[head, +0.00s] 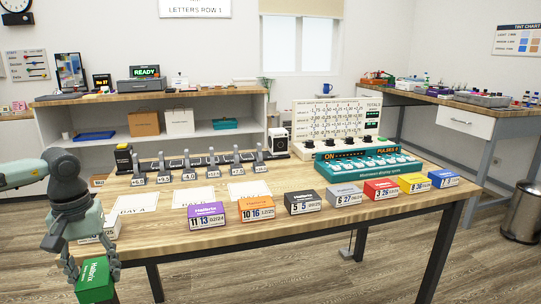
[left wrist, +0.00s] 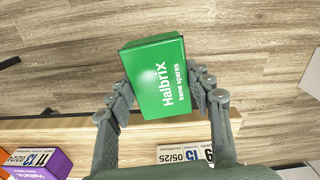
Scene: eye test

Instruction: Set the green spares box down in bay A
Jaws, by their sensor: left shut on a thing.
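My left gripper (head: 92,267) is shut on the green spares box (head: 96,284), which reads "Halbrix". In the head view it hangs at the lower left, in front of the table's near edge and over the floor. In the left wrist view the green box (left wrist: 152,70) sits between the fingers (left wrist: 160,86), with its label "frame spares" showing. Bay A is a white sheet (head: 137,199) marked "BAY A" on the table's left part; it looks bare, and it lies behind and right of the box. My right gripper is not in view.
Two more bay sheets (head: 194,196) lie to the right. A white box (head: 107,227), partly hidden by my arm, stands at the table's front left. A purple box (head: 206,215), an orange box (head: 256,208) and several others line the front edge. Scanner-like levers (head: 187,165) stand behind the sheets.

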